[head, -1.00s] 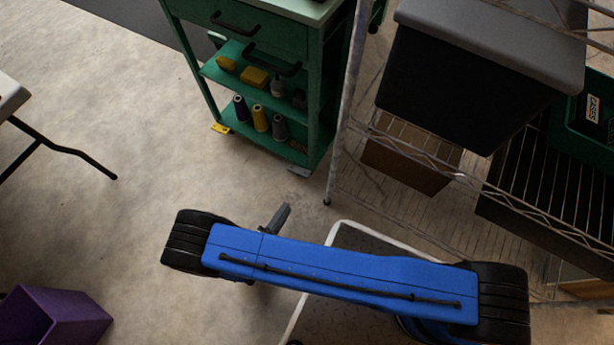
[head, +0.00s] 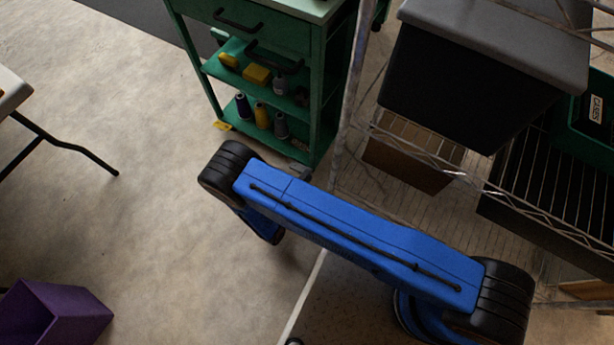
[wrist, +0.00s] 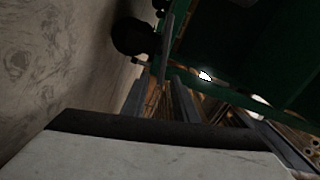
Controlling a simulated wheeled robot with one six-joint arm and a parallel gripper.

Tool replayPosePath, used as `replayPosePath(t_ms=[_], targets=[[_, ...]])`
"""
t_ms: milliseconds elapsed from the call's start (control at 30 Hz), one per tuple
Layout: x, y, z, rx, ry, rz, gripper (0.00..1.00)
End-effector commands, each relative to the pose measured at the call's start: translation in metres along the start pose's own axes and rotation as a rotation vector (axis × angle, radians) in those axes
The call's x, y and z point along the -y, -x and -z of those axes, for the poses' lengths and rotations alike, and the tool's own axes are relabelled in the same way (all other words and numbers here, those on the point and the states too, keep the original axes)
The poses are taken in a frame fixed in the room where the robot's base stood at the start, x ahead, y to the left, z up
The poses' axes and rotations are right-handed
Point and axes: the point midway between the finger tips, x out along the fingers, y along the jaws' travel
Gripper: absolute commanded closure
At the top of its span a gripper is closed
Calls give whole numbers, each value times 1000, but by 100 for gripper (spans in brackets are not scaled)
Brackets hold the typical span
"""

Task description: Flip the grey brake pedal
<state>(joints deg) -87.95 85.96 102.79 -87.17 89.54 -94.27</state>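The green cart (head: 318,115) stands on the floor ahead. In the head view, my arm and the dark end of my gripper (head: 302,173) cover its near right foot, so I cannot make out the grey brake pedal there. In the wrist view, a black caster wheel (wrist: 135,37) shows at the cart's lower edge. A small grey tab (wrist: 140,61) beside it may be the pedal; the view is dark. My gripper (wrist: 158,85) points toward this corner. Its two dark fingers stand apart with nothing seen held between them. I cannot tell whether it touches the pedal.
A yellow pedal (head: 222,125) sits at the cart's left foot. A wire shelf (head: 440,165) with a black bin (head: 465,90) stands close on the right. A purple bin (head: 60,315) is at lower left.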

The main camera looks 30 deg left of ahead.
Motion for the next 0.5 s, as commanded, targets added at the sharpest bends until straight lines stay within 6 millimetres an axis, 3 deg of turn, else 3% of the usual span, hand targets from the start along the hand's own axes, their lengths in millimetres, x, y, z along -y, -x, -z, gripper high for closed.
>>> replayPosePath(t_ms=[200, 500], targets=[[0, -12, 0, 0, 0, 0, 73], [0, -13, 0, 0, 0, 0, 76]])
